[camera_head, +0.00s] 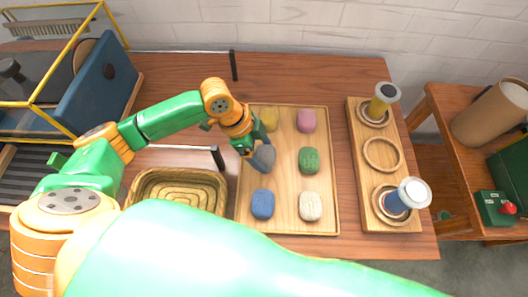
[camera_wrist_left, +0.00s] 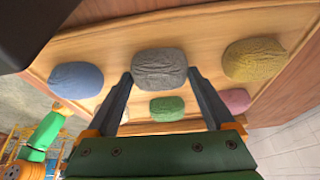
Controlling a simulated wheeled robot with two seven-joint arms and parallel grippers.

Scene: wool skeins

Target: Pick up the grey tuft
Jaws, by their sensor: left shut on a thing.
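The grey tuft (camera_wrist_left: 160,69) sits between the two fingers of my left gripper (camera_wrist_left: 160,75) in the left wrist view. It also shows in the head view (camera_head: 264,158), partly hidden by my left gripper (camera_head: 258,152). The gripper is shut on it, over the left column of the wooden tray (camera_head: 285,222). Whether the tuft is clear of the tray I cannot tell. My right gripper is not in view.
On the tray are a yellow tuft (camera_head: 269,119), pink tuft (camera_head: 306,120), green tuft (camera_head: 309,160), blue tuft (camera_head: 262,204) and cream tuft (camera_head: 310,206). A ridged wooden basket (camera_head: 140,190) stands left. A ringed board (camera_head: 366,215) with two spools stands right.

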